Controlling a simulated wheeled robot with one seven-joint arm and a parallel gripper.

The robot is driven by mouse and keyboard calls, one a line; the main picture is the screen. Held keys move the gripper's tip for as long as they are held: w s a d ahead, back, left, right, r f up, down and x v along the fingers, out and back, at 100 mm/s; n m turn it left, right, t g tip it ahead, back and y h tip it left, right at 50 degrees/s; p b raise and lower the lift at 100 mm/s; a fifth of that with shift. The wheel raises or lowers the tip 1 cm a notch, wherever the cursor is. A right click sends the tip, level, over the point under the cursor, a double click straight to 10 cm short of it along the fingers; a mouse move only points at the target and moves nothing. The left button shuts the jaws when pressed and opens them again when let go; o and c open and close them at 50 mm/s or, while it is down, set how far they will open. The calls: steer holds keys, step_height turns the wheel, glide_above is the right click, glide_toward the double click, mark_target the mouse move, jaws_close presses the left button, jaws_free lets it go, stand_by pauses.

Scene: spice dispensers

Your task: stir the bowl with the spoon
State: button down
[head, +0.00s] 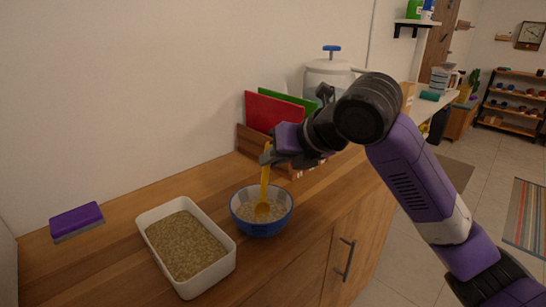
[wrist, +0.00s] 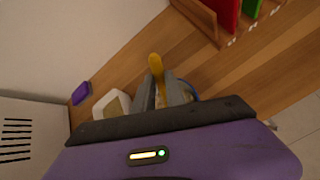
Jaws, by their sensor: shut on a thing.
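A blue bowl (head: 244,222) with pale grainy contents stands on the wooden counter near its front edge. A yellow spoon (head: 265,190) stands nearly upright, its lower end in the bowl's contents. My gripper (head: 268,156) is shut on the spoon's upper handle, above the bowl. In the wrist view, the spoon's handle end (wrist: 155,64) sticks out between my gripper's fingers (wrist: 163,88). A sliver of the bowl's blue rim (wrist: 192,92) shows there; the fingers and gripper body hide the rest.
A white rectangular container (head: 226,262) of brownish grain stands left of the bowl, close to it. A purple-topped block (head: 76,219) lies further left. Red (head: 272,112) and green boards stand in a wooden rack behind the bowl, near my gripper. A lidded white jar (head: 326,72) stands beyond.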

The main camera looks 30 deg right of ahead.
steer(key=shift+w+d+r+p, duration=0.3)
steer(key=shift+r+p, duration=0.4)
steer(key=shift+r, duration=0.2)
steer(key=shift+w+d+r+p, duration=0.35)
steer(key=shift+r+p, duration=0.3)
steer(key=shift+r, duration=0.2)
steer(key=shift+w+d+r+p, duration=0.3)
steer(key=shift+r+p, duration=0.4)
steer(key=shift+r, duration=0.2)
steer(key=shift+a, duration=0.1)
steer(key=shift+r, duration=0.1)
step_height(320, 180, up, 5)
steer(key=p, duration=0.3)
steer(key=shift+p, duration=0.3)
steer(key=shift+s, duration=0.1)
